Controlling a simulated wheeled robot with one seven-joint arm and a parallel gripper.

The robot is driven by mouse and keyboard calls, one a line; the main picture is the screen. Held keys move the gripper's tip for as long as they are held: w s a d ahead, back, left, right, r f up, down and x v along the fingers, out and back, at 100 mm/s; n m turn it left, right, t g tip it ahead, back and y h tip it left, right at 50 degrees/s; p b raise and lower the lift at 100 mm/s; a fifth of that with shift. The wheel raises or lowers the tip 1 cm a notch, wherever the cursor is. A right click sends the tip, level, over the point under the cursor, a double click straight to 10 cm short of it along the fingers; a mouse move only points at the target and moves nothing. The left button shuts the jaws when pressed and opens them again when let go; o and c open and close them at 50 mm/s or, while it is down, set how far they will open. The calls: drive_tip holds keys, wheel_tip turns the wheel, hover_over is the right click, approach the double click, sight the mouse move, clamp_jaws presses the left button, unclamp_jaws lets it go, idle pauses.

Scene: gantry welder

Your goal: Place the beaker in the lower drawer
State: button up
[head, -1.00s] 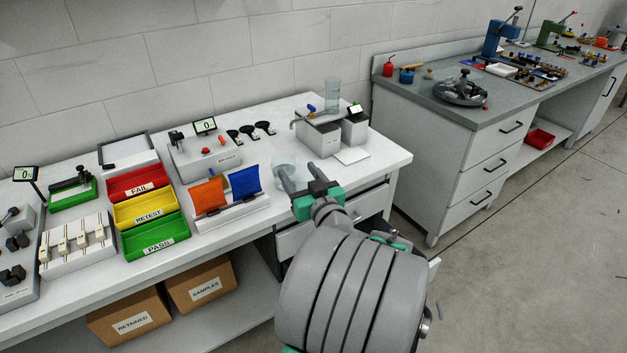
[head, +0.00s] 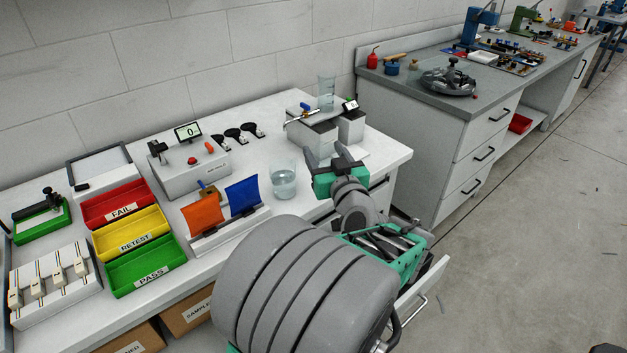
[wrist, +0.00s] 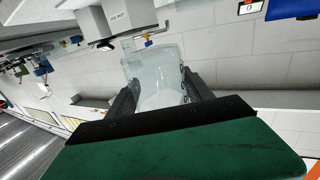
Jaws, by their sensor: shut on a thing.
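My gripper (head: 347,150) is near the right end of the white bench, below the grey-white instrument. In the wrist view the clear glass beaker (wrist: 155,75) sits between the fingers, which are shut on it. The head view does not clearly show glass at the fingertips. It shows a glass beaker with clear liquid (head: 284,181) left of the gripper, over the bench. I cannot tell whether both views show the same glass. The lower drawer (head: 424,283) is pulled out at the bench's right end. My arm hides most of it and its inside.
Another glass vessel (head: 326,92) stands on the instrument (head: 312,137). Orange and blue flaps (head: 242,196) and red, yellow and green trays (head: 136,234) are to the left. A grey drawer bench (head: 415,125) stands behind on the right. The floor to the right is clear.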

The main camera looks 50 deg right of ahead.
drive_tip(key=shift+w+d, duration=0.1)
drive_tip(key=shift+d, duration=0.05)
drive_tip(key=w+d+f, duration=0.8)
drive_tip(key=w+d, duration=0.1)
drive_tip(key=shift+f+p, duration=0.35)
drive_tip(key=shift+p, duration=0.05)
drive_tip(key=f, duration=0.4)
drive_tip(key=shift+w+d, duration=0.4)
drive_tip(key=shift+a, duration=0.1)
drive_tip(key=shift+f+b, duration=0.25)
drive_tip(key=shift+b, duration=0.35)
drive_tip(key=o, duration=1.3)
drive_tip(key=shift+r, duration=0.1)
drive_tip(key=shift+o, duration=0.2)
